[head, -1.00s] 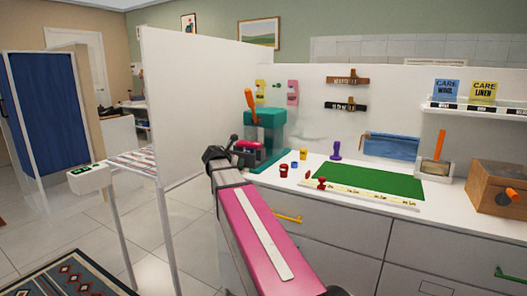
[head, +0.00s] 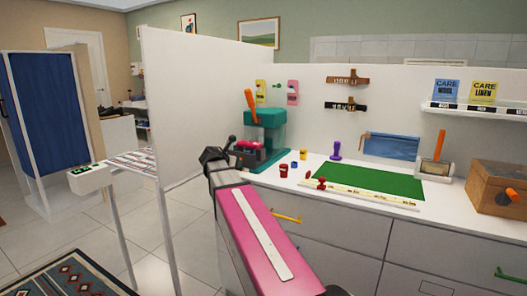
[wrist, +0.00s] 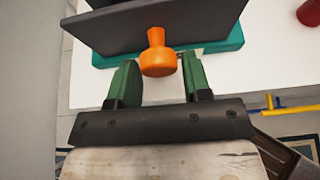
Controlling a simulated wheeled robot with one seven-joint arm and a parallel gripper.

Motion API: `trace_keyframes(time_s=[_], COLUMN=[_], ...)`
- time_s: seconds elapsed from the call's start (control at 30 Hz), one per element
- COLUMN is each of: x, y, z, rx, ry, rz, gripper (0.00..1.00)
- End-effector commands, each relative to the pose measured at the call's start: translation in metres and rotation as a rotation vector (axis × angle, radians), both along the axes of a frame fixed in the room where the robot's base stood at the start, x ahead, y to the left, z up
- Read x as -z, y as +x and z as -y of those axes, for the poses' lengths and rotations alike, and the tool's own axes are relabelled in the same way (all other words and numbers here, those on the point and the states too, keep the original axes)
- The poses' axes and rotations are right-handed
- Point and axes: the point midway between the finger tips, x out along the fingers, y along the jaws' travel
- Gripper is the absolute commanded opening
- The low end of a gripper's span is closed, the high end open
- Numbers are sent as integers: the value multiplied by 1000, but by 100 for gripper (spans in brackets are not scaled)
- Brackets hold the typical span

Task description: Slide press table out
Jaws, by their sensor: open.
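The press (head: 265,130) is a teal machine with an orange lever (head: 251,98), standing at the left end of the white counter. In the wrist view, a dark grey plate, which looks like the press table (wrist: 215,22), lies over the teal base (wrist: 225,58). An orange knob (wrist: 158,62) sticks out from its front edge towards me. My gripper (wrist: 158,68) is open, with one green finger on each side of the knob. Gaps show between the knob and both fingers. In the head view my arm's end is beside the press, and the fingers cannot be made out.
A white partition (head: 200,95) rises just left of the press. Small red, blue and yellow items, a purple stamp (head: 336,151) and a green mat (head: 372,180) are on the counter to the right. Drawers with a yellow handle (head: 287,216) are below. A wooden box (head: 495,185) stands far right.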

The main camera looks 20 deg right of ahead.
Motion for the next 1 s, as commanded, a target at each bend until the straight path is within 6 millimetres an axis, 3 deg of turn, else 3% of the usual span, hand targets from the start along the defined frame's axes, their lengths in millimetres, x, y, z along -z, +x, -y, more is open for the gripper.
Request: trace_keyframes(time_s=[0.27,0.3,0.33,1.0], x=[0,0,0,0], y=[-1,-1,-1,-9], z=[-1,-1,-1,-11], rx=[0,0,0,0], ry=[0,0,0,0], rz=[0,0,0,0], gripper=[45,48,57,57])
